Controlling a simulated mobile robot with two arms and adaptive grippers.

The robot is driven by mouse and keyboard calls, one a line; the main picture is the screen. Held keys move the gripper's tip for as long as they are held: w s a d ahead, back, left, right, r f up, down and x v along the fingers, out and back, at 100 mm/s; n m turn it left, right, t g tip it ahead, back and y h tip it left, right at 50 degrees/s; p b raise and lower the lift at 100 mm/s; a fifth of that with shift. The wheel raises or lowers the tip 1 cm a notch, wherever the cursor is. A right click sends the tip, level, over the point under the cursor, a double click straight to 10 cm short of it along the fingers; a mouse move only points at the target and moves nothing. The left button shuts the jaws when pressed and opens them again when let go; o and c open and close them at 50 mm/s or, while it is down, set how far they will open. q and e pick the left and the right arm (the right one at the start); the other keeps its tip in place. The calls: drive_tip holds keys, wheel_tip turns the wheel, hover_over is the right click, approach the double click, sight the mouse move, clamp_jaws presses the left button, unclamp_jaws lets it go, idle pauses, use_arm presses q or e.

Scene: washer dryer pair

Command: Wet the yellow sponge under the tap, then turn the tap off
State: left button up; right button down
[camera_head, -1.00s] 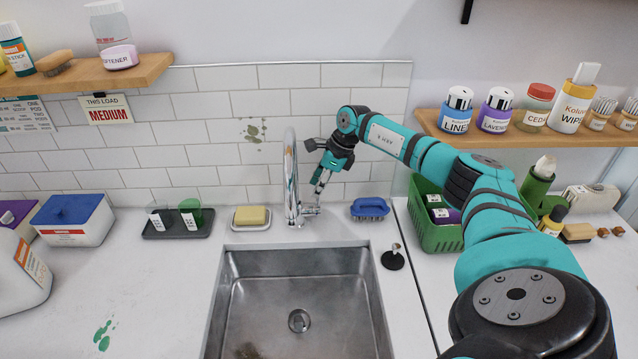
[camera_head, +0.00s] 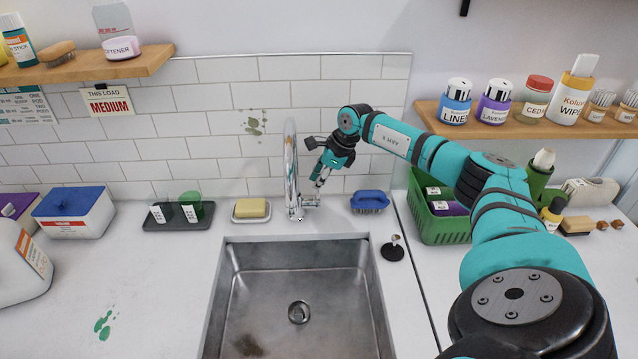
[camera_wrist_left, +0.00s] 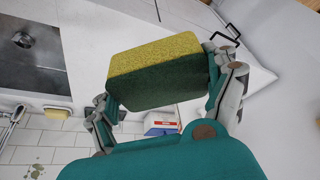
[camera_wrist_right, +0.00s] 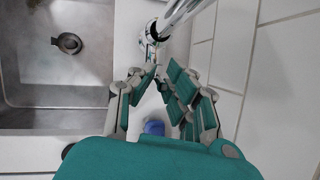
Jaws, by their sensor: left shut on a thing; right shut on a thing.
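The yellow sponge (camera_wrist_left: 155,70), with a dark green scouring side, is in the left wrist view. My left gripper (camera_wrist_left: 165,88) is shut on it, with a finger at each end. This gripper and sponge are outside the head view. The chrome tap (camera_head: 291,170) stands behind the sink (camera_head: 297,290). My right gripper (camera_head: 321,182) is beside the tap on its right, shut on the tap's handle (camera_head: 311,201). The right wrist view shows this gripper (camera_wrist_right: 160,82) near the tap's base (camera_wrist_right: 150,38); its fingers hide part of the handle. I see no clear water stream.
A yellow block on a white dish (camera_head: 251,219) sits left of the tap. A blue brush (camera_head: 370,201) and black sink plug (camera_head: 392,252) lie to the right. A green basket (camera_head: 440,228) stands farther right. The counter left of the sink has free room.

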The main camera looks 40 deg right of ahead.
drive_tip(key=shift+s+a+r, duration=0.15)
drive_tip(key=shift+s+a, duration=0.05)
drive_tip(key=shift+w+d, duration=0.1)
drive_tip(key=c, duration=1.8)
unclamp_jaws()
drive_tip(key=o, duration=0.4)
drive_tip(key=v, duration=1.2)
